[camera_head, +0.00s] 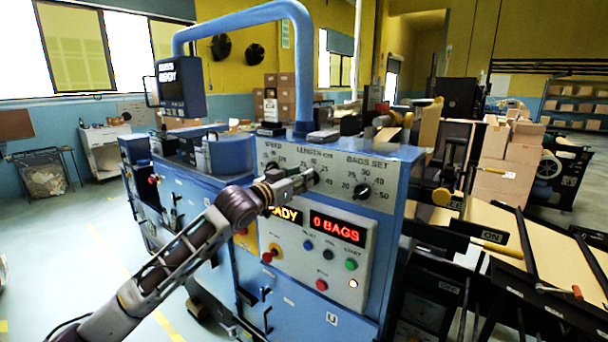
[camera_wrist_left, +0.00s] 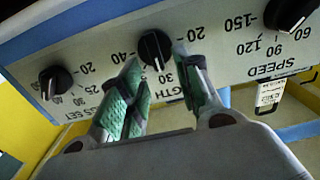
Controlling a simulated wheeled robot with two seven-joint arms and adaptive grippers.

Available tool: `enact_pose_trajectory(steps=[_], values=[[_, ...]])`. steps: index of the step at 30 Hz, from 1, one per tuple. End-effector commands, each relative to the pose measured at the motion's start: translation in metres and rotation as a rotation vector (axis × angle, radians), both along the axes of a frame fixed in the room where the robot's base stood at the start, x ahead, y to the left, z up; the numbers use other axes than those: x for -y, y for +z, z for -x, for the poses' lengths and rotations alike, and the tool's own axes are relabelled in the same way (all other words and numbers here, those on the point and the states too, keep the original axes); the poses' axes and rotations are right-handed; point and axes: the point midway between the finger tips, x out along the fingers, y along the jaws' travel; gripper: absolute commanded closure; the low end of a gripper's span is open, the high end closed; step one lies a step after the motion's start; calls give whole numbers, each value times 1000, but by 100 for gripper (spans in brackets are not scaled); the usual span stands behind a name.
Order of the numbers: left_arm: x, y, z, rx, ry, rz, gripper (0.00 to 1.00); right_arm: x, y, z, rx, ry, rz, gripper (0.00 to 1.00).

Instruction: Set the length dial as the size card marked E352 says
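The length dial (camera_wrist_left: 155,48) is a round black knob with a white pointer line on the grey scale panel (camera_head: 334,172). It shows in the left wrist view, where the panel appears upside down. My left gripper (camera_wrist_left: 160,66) is open, with one green-padded fingertip on each side of this knob; I cannot tell whether they touch it. In the head view my left gripper (camera_head: 304,181) is at the panel below the LENGTH lettering and hides most of that dial. I cannot make out a size card marked E352. My right gripper is out of view.
The speed dial (camera_wrist_left: 288,14) and bags set dial (camera_head: 362,191) flank the length dial. Below are a red display reading 0 BAGS (camera_head: 338,228) and several push buttons. A blue pipe (camera_head: 303,80) rises above the panel. A small white tag (camera_wrist_left: 270,93) shows below the panel.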

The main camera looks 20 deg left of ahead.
Motion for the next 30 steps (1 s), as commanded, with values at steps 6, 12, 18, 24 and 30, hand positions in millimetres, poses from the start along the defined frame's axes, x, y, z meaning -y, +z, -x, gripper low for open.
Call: enact_pose_trajectory(steps=[6, 12, 18, 24, 30], values=[[5, 1, -14, -1, 0, -1, 67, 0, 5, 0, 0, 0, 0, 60], [7, 0, -19, 0, 0, -1, 67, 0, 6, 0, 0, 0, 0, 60], [7, 0, -19, 0, 0, -1, 67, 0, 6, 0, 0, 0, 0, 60], [7, 0, -19, -1, 0, -1, 86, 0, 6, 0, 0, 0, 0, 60], [7, 0, -19, -1, 0, -1, 100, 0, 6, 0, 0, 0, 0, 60]])
